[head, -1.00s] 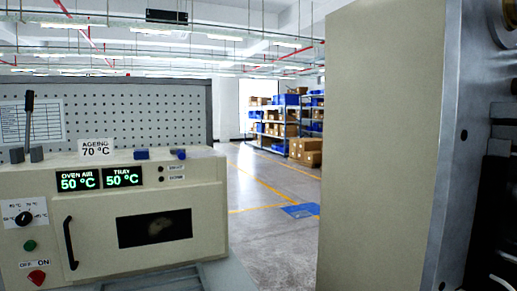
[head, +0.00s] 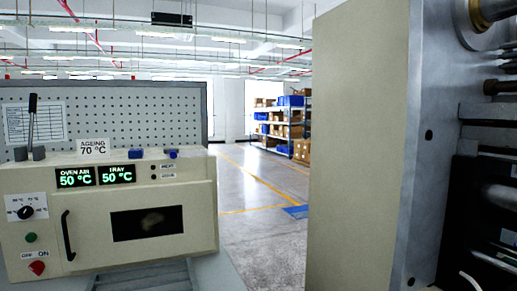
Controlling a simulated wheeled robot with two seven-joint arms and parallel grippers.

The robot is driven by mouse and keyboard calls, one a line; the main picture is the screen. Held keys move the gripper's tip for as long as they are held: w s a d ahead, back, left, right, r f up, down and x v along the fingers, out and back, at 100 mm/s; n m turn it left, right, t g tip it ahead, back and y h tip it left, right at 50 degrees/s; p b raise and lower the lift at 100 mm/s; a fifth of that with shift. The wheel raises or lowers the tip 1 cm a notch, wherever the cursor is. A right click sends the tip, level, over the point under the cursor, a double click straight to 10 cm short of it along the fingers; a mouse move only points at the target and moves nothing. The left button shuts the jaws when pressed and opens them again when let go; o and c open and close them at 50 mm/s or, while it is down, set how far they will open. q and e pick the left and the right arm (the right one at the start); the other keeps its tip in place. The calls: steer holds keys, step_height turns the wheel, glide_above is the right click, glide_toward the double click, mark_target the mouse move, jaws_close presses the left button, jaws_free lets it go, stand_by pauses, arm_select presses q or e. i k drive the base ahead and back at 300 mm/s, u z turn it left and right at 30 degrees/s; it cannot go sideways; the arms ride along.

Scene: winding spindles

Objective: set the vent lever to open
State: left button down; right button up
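The oven (head: 200,225) stands at the left in the head view, a cream box with a dark window and a black door handle. A black lever (head: 32,120) stands nearly upright on the oven's top left, between two dark blocks. I take it for the vent lever, but I see no readable open or shut marking by it. The displays (head: 96,176) read oven air 50 °C and tray 50 °C. A card (head: 93,147) on top reads ageing 70 °C. Neither of my grippers shows in the view.
A large cream and grey machine (head: 365,150) fills the right side. Clear floor (head: 262,240) with yellow lines lies between it and the oven. Two blue items (head: 138,154) sit on the oven top. A pegboard (head: 140,115) stands behind. Shelves with boxes (head: 285,118) are far back.

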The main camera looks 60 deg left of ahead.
mark_target(172, 152)
steer(key=z, duration=0.35)
steer(key=k, duration=0.95)
steer(key=u, duration=1.45)
